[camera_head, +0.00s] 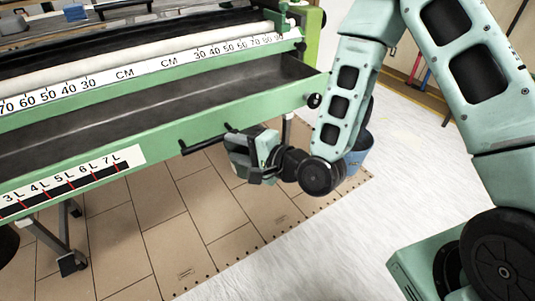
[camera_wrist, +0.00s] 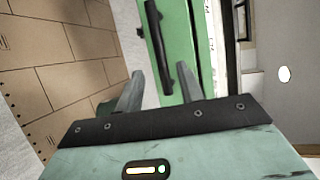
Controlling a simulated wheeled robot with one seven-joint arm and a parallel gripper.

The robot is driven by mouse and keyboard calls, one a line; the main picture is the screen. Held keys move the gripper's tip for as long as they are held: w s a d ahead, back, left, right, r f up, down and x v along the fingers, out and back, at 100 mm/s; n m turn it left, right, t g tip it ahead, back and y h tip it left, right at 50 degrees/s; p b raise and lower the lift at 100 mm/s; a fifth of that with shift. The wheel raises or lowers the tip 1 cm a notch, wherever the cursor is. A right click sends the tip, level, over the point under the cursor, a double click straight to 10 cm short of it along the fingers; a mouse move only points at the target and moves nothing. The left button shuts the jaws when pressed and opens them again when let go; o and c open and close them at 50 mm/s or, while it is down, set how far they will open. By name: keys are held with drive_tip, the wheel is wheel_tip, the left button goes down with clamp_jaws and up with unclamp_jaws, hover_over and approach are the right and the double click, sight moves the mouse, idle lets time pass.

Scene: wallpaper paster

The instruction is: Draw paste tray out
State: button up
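The paste tray (camera_head: 150,150) is a long green trough with a dark inside and a white litre scale on its front. It spans the machine's near side. Its black bar handle (camera_head: 205,143) is on the front face, left of my gripper (camera_head: 236,152). In the wrist view the handle (camera_wrist: 157,45) stands upright on the green tray front (camera_wrist: 178,40). My gripper (camera_wrist: 160,72) is open, one finger on each side of the handle's lower end, with nothing held. Whether the fingers reach the handle's depth cannot be told.
A ruler marked CM (camera_head: 130,72) and a white roller (camera_head: 130,50) lie behind the tray. A blue bucket (camera_head: 358,150) stands behind my arm. A wheeled leg (camera_head: 70,262) stands at lower left. Brown board flooring (camera_head: 150,235) under the tray front is clear.

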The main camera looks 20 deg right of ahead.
drive_tip(key=p+v, duration=0.9)
drive_tip(key=p, duration=0.2)
drive_tip(key=shift+p, duration=0.35)
drive_tip(key=s+a+r+n+g+h+p, duration=0.25)
drive_tip(key=r+n+g+h+p, duration=0.2)
drive_tip(key=r+n+g, duration=0.65)
drive_tip(key=s+d+r+n+h+p, duration=0.1)
drive_tip(key=s+r+n+h+p, duration=0.1)
drive_tip(key=s+r+n, duration=0.2)
drive_tip(key=s+d+r+n+g+h+p, duration=0.1)
drive_tip(key=s+d+r+n+h+p, duration=0.1)
drive_tip(key=s+r, duration=0.9)
drive_tip(key=shift+r+n+h, duration=0.35)
drive_tip(key=shift+r+n, duration=0.35)
drive_tip(key=shift+n, duration=0.2)
